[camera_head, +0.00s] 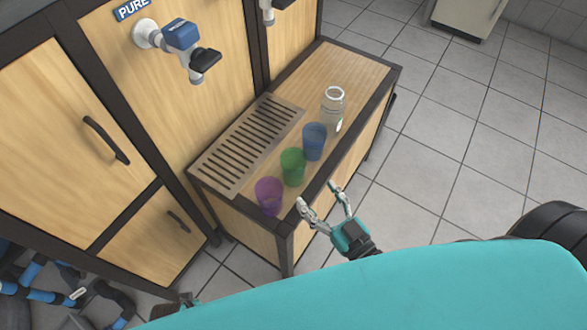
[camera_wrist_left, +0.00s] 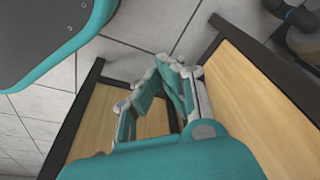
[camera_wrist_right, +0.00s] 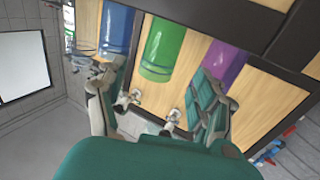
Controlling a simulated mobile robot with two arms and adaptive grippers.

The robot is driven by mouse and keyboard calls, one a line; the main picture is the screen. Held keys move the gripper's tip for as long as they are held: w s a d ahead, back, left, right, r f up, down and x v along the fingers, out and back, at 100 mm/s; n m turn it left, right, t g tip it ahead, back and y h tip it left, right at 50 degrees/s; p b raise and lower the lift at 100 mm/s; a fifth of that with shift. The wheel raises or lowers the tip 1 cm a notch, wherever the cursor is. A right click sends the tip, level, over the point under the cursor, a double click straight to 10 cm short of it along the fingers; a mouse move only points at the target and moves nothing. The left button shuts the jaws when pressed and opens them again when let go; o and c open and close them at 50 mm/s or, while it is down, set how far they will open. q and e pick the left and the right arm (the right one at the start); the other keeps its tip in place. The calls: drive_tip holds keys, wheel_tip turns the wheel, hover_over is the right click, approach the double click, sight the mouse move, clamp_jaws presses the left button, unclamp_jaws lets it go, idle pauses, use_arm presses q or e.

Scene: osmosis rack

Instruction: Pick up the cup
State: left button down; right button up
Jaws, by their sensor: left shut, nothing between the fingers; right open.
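Three translucent cups stand upright in a row on the wooden counter: purple (camera_head: 268,196), green (camera_head: 292,167) and blue (camera_head: 314,142). My right gripper (camera_head: 315,193) is open and empty at the counter's front edge, facing the row. In the right wrist view, the green cup (camera_wrist_right: 163,48) shows beyond the gap between its fingers (camera_wrist_right: 160,80). The blue cup (camera_wrist_right: 117,28) is to the left and the purple cup (camera_wrist_right: 223,62) to the right, partly behind a finger. My left gripper (camera_wrist_left: 172,66) is shut and empty, low beside the wooden cabinet.
A slatted drain grate (camera_head: 243,140) lies behind the cups, with taps (camera_head: 183,45) above. The dark counter rim (camera_head: 345,157) runs along the front. The tiled floor to the right is clear.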

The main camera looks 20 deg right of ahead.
sight(300, 176)
drive_tip(key=x, duration=0.5)
drive_tip(key=shift+w, duration=0.2)
drive_tip(key=b+x, duration=0.1)
drive_tip(key=x, duration=0.4)
drive_tip(key=shift+r, duration=0.1)
use_arm(q)
drive_tip(key=shift+w+d+r, duration=0.1)
drive_tip(key=shift+w+r, duration=0.1)
drive_tip(key=shift+r, duration=0.4)
drive_tip(key=shift+w+a+r, duration=0.1)
drive_tip(key=shift+w+r, duration=0.15)
drive_tip(key=shift+r, duration=0.4)
drive_tip(key=shift+w+d+r, duration=0.1)
drive_tip(key=shift+w+r, duration=0.1)
drive_tip(key=shift+r, duration=0.4)
use_arm(e)
drive_tip(key=shift+s, duration=0.1)
drive_tip(key=c, duration=0.6)
